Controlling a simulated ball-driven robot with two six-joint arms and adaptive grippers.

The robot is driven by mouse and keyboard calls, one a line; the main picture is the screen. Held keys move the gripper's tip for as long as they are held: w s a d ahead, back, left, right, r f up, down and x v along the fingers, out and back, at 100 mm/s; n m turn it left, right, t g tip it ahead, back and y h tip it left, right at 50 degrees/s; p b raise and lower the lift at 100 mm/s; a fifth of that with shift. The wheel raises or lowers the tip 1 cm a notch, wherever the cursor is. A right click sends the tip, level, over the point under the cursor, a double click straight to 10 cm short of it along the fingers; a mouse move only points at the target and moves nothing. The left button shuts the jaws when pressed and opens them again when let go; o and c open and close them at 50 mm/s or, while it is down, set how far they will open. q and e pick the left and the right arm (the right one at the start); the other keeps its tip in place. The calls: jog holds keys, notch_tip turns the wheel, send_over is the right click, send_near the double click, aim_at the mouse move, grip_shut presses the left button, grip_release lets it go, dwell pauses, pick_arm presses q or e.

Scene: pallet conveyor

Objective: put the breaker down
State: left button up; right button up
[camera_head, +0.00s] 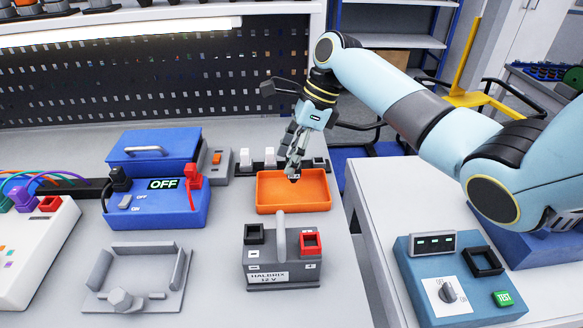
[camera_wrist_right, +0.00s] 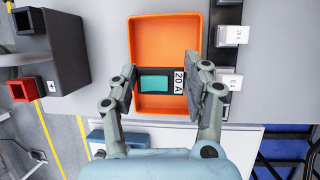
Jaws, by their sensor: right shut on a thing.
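My right gripper (camera_head: 293,170) points down over the orange tray (camera_head: 272,206) and is shut on the breaker (camera_head: 294,178). In the right wrist view the breaker (camera_wrist_right: 154,83) shows a teal face and a white "20 A" label, with a finger of the gripper (camera_wrist_right: 165,90) on each side. The orange tray (camera_wrist_right: 165,28) lies behind it there and looks otherwise empty. I cannot tell whether the breaker touches the tray floor. My left gripper is not in view.
Breakers with white tags (camera_head: 246,158) stand just behind the tray. A grey Halbrix 12 V battery (camera_head: 283,262) stands in front of it. A blue box reading OFF (camera_head: 160,208) is at left, and a blue tester (camera_head: 455,285) is on the right table.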

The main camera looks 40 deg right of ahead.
notch_tip(320, 180, down, 3)
jog(key=shift+r, duration=0.15)
jog(key=shift+f, duration=0.25)
jog(key=shift+s, duration=0.1)
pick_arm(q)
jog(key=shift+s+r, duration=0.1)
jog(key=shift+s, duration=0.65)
pick_arm(e)
jog(key=shift+f, duration=0.6)
jog(key=o, duration=1.1)
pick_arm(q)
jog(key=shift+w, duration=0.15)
pick_arm(e)
jog(key=shift+r, duration=0.5)
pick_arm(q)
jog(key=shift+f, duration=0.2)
pick_arm(e)
jog(key=v, duration=1.2)
jog(key=shift+r, duration=0.1)
